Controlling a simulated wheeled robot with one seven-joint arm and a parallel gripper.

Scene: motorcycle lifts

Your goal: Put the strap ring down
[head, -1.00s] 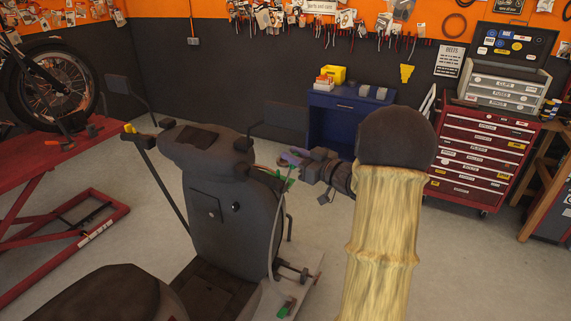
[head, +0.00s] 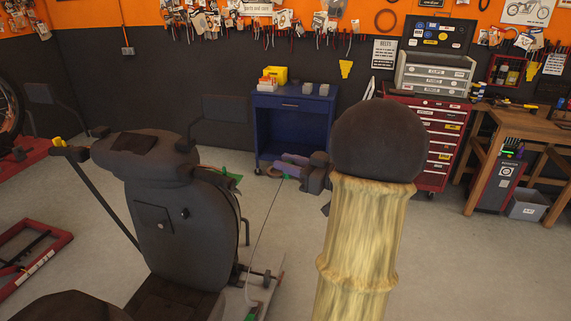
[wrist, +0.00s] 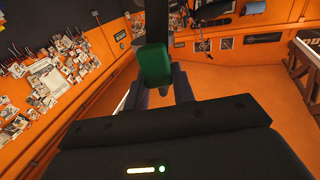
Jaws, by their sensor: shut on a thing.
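My gripper (head: 285,167) is at the end of my arm, right of the dark scooter (head: 165,215) in the head view. Its fingers are shut on a small green piece, which I take for the strap ring (wrist: 153,65), seen between the fingers in the wrist view. A thin pale strap (head: 262,235) hangs from the gripper down to the low stand beside the scooter, where a green end (head: 252,312) shows. Another green piece (head: 232,180) is at the scooter's front. The ring's exact shape is too small to tell in the head view.
A blue cabinet (head: 292,128) stands behind the gripper. A red tool chest (head: 440,150) and a wooden workbench (head: 490,150) are to the right. A red lift (head: 35,250) is at the left. Open floor lies between the scooter and the cabinet.

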